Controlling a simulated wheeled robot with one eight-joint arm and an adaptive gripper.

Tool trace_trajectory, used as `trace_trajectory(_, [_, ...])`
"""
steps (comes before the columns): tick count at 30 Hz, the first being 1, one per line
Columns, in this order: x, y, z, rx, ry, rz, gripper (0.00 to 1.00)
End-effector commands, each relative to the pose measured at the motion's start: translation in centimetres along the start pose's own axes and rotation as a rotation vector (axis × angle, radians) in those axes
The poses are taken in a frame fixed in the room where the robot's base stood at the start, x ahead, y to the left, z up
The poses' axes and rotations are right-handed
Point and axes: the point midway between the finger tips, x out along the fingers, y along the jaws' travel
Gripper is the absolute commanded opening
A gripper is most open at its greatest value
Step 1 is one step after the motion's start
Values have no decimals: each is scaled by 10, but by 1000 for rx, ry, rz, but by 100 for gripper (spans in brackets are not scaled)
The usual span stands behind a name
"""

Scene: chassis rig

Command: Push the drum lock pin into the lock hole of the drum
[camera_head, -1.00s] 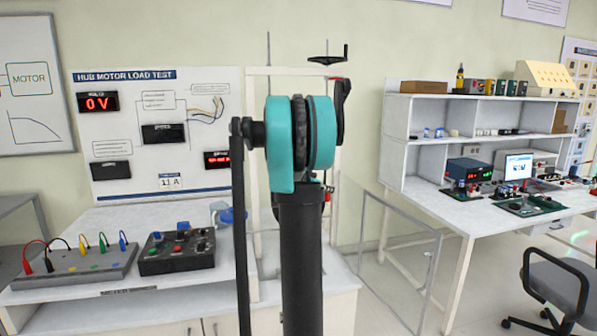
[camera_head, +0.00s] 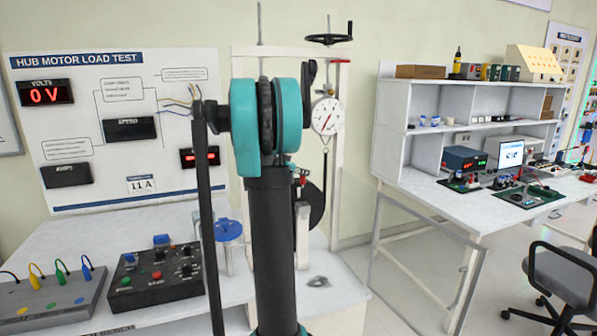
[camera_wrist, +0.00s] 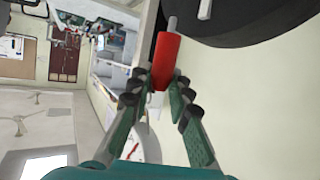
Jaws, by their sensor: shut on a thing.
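In the wrist view my gripper (camera_wrist: 162,82) is shut on the red grip of the drum lock pin (camera_wrist: 164,62). The pin's grey metal end points toward the top of the picture. The black drum (camera_wrist: 240,22) fills the top right, close to the pin end; I cannot tell whether they touch. The lock hole is not discernible. In the head view the dark drum (camera_head: 318,205) shows partly behind my arm, in the white frame. A small red part shows beside my arm there, and my gripper is mostly hidden.
A round dial gauge (camera_head: 327,116) hangs in the white frame under a black handwheel (camera_head: 330,40). A shelved workbench (camera_head: 440,190) stands at right.

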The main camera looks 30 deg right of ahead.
Motion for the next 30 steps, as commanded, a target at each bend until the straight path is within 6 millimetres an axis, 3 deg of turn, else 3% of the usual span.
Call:
trace_trajectory(11, [0, 0, 3, 1, 0, -1, 0])
trace_trajectory(30, [19, 0, 48, 0, 0, -1, 0])
